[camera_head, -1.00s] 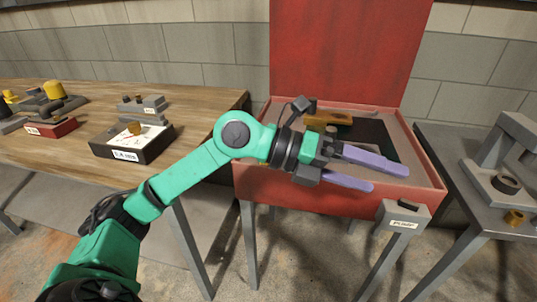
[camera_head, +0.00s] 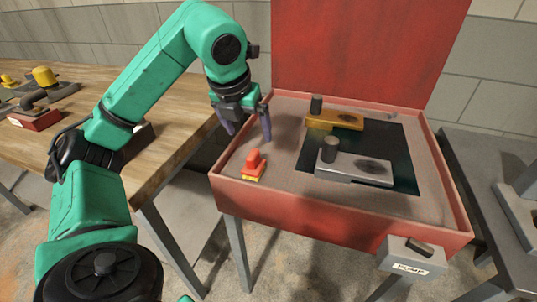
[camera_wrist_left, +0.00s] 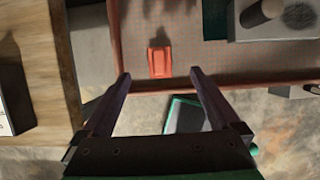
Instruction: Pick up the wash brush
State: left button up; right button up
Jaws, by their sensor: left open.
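The wash brush (camera_head: 254,165), red-orange with a yellow lower edge, stands on the left part of the red parts washer's ledge. My left gripper (camera_head: 247,133) is open and empty, pointing down above and behind the brush in the head view, apart from it. In the left wrist view the brush (camera_wrist_left: 160,60) shows beyond the two fingertips, roughly centred between them, and the open gripper (camera_wrist_left: 160,76) does not touch it. My right gripper is not in view.
The red washer (camera_head: 330,222) has a raised lid (camera_head: 365,50) and a dark basin holding a grey part (camera_head: 355,167) and a yellow one (camera_head: 340,121). A pump box (camera_head: 411,256) hangs in front. A wooden bench (camera_head: 95,100) is left, a grey table (camera_head: 490,165) right.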

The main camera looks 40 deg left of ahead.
aim_at(255, 160)
pick_arm(q)
jog(key=f, duration=0.3)
jog(key=f+b, duration=0.1)
jog(key=f, duration=0.1)
jog(key=shift+a+f, duration=0.2)
jog(key=shift+a, duration=0.2)
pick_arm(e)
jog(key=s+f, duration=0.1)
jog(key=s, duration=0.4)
pick_arm(q)
jog(key=x, duration=0.5)
jog(key=p+x, duration=0.1)
jog(key=x, duration=0.1)
jog(key=shift+w+f, duration=0.2)
jog(key=shift+w, duration=0.3)
jog(key=shift+w+f, duration=0.1)
grip_shut()
notch_tip(255, 160, up, 20)
jog(key=p, duration=0.4)
jog(key=shift+p, duration=0.3)
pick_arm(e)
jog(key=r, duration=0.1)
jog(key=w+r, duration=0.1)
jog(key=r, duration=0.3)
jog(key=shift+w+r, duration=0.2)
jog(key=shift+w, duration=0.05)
